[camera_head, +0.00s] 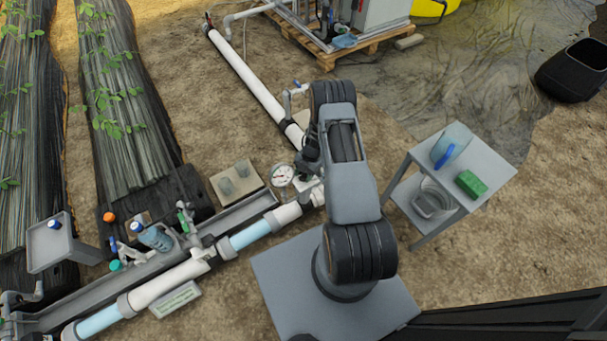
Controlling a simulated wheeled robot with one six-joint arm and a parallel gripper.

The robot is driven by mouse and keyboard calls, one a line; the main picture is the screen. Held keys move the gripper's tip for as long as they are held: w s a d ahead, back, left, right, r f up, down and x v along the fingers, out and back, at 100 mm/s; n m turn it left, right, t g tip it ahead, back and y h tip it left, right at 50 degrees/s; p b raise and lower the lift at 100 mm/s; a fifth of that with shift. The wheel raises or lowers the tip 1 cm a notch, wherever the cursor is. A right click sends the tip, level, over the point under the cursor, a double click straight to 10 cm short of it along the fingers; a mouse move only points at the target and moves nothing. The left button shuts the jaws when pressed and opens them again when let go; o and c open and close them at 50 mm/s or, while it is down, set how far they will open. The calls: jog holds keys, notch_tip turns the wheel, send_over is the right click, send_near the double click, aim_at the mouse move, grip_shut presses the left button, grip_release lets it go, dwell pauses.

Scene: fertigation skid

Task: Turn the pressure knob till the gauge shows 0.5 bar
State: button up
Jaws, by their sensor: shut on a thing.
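The pressure gauge (282,176) is a round white dial with a red needle, fixed by the white pipe just left of my arm. The dial is too small to read the needle's value. My gripper (309,165) is at the right of the gauge, mostly hidden behind my own arm links. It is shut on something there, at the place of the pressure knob. The knob itself is hidden by the gripper and arm, so its turn angle cannot be seen.
A grey cart (480,150) with a green sponge (471,184) and a clear container stands at right. White pipe (245,75) runs up to a pallet skid (345,50). A trough (235,215) with valves and a bottle (155,238) lies at lower left.

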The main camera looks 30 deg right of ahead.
jog(key=shift+n, duration=0.6)
jog(key=o, duration=0.9)
jog(key=p+v, duration=0.3)
jog(key=v, duration=1.1)
jog(key=shift+w, duration=0.2)
jog(key=shift+a+f, duration=0.1)
